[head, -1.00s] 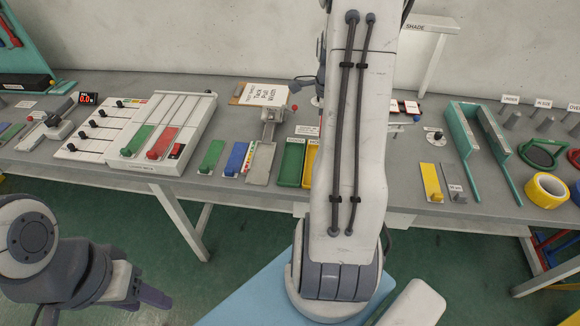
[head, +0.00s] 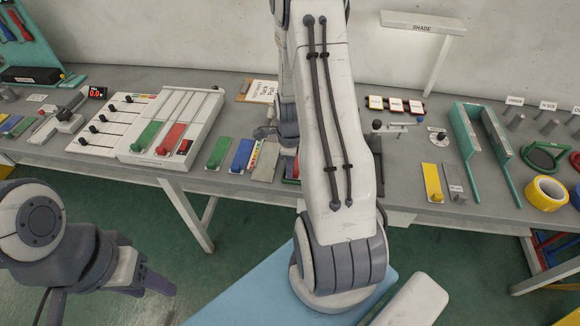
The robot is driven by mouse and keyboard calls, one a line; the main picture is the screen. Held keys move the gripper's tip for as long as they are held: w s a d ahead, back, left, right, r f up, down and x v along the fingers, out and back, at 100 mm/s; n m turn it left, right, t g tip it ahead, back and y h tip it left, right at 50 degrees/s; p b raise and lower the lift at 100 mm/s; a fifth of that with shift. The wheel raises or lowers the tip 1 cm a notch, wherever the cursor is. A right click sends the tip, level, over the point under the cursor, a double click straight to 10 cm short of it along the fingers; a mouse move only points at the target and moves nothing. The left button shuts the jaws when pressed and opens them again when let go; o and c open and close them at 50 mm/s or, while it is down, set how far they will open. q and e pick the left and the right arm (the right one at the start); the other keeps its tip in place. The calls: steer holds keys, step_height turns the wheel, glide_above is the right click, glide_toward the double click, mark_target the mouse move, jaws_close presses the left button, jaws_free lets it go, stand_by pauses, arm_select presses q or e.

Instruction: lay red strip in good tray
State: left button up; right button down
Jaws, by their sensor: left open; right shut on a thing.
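Most of the strip and tray is hidden by that arm; I cannot tell whether the strip touches the tray. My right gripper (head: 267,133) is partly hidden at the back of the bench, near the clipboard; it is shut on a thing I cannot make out. My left gripper (head: 152,284) is open and empty in front of the bench at lower left. The yellow tray is hidden behind my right arm.
Green strip (head: 217,153), blue strip (head: 242,155) and a grey plate (head: 266,161) lie left of the tray. A white slider panel (head: 145,128) stands further left. A yellow strip (head: 432,182), teal frame (head: 480,140) and yellow tape roll (head: 546,191) are at right.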

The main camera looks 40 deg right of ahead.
steer(key=shift+f, duration=0.25)
